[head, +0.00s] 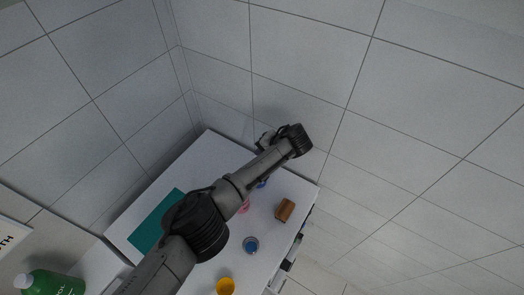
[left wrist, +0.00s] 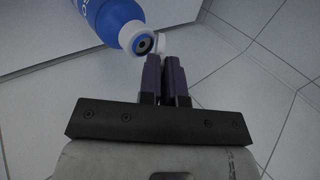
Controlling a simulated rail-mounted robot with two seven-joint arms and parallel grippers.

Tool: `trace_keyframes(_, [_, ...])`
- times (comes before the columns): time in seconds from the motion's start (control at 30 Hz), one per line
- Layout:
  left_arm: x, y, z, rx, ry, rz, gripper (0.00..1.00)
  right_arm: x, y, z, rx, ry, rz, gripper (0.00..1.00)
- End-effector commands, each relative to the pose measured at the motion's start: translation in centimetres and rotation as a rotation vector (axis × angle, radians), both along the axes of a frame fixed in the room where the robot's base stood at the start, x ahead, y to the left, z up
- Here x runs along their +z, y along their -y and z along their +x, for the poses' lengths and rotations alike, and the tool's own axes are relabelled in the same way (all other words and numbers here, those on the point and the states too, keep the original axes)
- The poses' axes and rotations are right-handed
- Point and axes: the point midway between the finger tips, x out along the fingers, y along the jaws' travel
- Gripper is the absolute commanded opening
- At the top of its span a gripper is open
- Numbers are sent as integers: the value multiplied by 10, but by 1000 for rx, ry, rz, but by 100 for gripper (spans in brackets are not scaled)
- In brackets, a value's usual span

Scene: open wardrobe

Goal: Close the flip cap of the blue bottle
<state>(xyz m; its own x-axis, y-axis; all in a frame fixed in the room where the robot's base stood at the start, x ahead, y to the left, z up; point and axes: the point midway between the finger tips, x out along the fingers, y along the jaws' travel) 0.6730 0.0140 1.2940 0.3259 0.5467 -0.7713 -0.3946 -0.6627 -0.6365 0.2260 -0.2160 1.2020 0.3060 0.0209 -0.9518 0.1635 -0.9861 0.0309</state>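The blue bottle (left wrist: 112,18) shows at the top of the left wrist view, with a white neck and a dark opening facing me. Its white flip cap (left wrist: 161,44) stands open beside the neck. In the head view, a small blue patch (head: 262,184) under my left arm may be this bottle, mostly hidden by the arm. My left gripper (left wrist: 163,60) has its two fingers close together with nothing seen between them. Its tips are just below the flip cap; I cannot tell whether they touch. In the head view the left gripper (head: 265,140) is at the arm's far end. My right gripper is not seen.
A white table (head: 222,150) holds a teal mat (head: 155,222), a brown item (head: 285,210), a pink item (head: 245,206), a round blue-topped item (head: 251,245) and a yellow cup (head: 226,286). A green bottle (head: 50,284) stands at lower left. Tiled walls close off the back.

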Motion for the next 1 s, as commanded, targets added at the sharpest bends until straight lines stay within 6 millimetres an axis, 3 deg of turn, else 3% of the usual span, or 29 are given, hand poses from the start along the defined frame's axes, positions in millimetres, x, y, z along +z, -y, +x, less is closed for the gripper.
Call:
trace_keyframes(0.1, [0,0,0,0,-2,0,0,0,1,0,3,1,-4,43])
trace_keyframes(0.13, [0,0,0,0,-2,0,7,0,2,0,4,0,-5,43])
trace_keyframes(0.4, [0,0,0,1,-2,-1,32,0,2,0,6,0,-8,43])
trace_keyframes(0.73, [4,3,-2,0,-1,-2,32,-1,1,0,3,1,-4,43])
trace_keyframes(1.0, [37,28,-16,-3,1,-4,32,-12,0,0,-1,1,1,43])
